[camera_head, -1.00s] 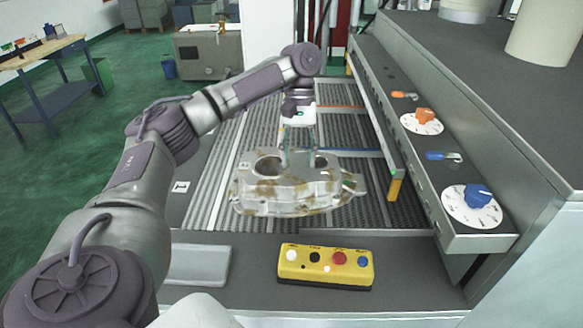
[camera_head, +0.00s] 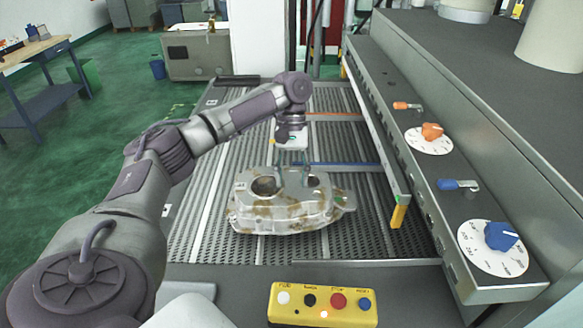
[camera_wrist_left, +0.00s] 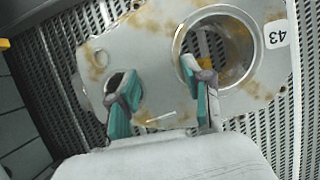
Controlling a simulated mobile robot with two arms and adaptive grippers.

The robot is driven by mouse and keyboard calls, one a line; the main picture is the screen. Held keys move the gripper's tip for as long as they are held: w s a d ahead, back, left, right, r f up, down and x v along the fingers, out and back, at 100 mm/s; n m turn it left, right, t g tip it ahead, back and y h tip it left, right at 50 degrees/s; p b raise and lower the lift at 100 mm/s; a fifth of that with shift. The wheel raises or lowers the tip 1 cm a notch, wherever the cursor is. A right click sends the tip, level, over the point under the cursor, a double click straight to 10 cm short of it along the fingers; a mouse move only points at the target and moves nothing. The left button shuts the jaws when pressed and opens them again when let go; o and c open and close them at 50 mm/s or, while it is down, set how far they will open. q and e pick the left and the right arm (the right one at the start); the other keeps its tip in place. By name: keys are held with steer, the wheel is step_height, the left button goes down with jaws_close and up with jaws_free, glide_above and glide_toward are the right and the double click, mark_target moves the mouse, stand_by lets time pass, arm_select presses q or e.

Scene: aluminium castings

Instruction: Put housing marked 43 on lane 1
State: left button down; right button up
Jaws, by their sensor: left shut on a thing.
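The housing marked 43 (camera_head: 287,215) is a grey casting with brown stains and two round bores, over the front part of the grated bed (camera_head: 385,245). Its 43 label (camera_wrist_left: 276,34) shows in the left wrist view, beside the larger bore. My left gripper (camera_head: 294,178) is above the housing and shut on it. In the left wrist view, the gripper's teal fingers (camera_wrist_left: 160,82) grip the wall between the two bores, one finger at each bore. I cannot tell whether the housing's underside touches the bed. My right gripper is not in view.
An orange bar (camera_head: 333,117) and a blue bar (camera_head: 345,164) cross the bed. A panel with an orange knob (camera_head: 432,131) and a blue knob (camera_head: 500,236) runs along the right. A yellow button box (camera_head: 322,304) stands in front.

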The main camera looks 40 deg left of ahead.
mark_target(292, 181)
arm_select(q)
steer(key=shift+d+f+p, duration=0.1)
steer(key=shift+f+p, duration=0.25)
steer(key=shift+f, duration=1)
steer(key=c, duration=0.7)
jaws_free()
steer(key=shift+s+f, duration=0.1)
steer(key=shift+f, duration=0.05)
steer(key=shift+o, duration=1.1)
steer(key=shift+r+b, duration=0.3)
steer(key=shift+r, duration=0.1)
steer(key=b+v, duration=0.1)
steer(key=v, duration=0.2)
steer(key=p+v, duration=0.1)
steer(key=v, duration=0.6)
steer(key=shift+r+p, duration=0.45)
steer(key=shift+r, duration=0.15)
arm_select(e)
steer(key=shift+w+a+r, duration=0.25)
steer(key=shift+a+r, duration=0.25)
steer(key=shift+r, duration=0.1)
arm_select(q)
steer(key=shift+w, duration=0.2)
